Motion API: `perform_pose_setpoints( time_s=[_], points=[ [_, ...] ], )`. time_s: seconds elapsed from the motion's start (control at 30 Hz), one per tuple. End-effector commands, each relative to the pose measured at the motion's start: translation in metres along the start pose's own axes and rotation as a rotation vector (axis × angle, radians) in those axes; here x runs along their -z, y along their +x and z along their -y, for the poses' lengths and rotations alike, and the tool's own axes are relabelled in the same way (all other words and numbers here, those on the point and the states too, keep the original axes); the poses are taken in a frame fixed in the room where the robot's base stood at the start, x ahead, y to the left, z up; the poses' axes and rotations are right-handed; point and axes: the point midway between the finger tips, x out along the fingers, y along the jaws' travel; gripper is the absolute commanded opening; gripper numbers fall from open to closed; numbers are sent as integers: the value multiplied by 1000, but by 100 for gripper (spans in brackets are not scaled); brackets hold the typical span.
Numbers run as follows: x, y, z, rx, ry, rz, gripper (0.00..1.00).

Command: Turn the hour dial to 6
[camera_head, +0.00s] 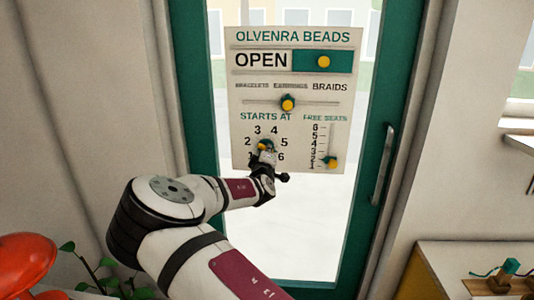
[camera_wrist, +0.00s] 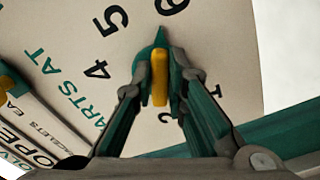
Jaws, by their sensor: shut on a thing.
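The hour dial (camera_wrist: 160,80) is under "STARTS AT" on the bead board (camera_head: 240,95), with numbers around it. It has a yellow grip bar and a teal pointer. In the wrist view the pointer tip points up between 5 and 6, nearer 6. My gripper (camera_wrist: 158,92) is shut on the dial's yellow bar, one finger on each side.
Above the dial is a horizontal slider with a yellow knob (camera_head: 288,104). To the right is the free seats slider (camera_head: 331,162), its knob low. An OPEN panel (camera_head: 322,62) is at the top. The door handle (camera_head: 383,165) stands right of the board.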

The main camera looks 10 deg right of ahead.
Motion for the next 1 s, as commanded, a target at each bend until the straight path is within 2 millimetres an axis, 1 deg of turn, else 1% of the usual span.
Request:
perform_pose_setpoints(
  time_s=[0.1,0.33,0.9,0.93,1.0],
  points=[
    [0,0,1,2,67,1,0],
    [0,0,2,2,147,1,0],
    [0,0,3,2,173,1,0],
    [0,0,3,2,173,1,20],
    [0,0,3,2,173,1,33]
  ],
)
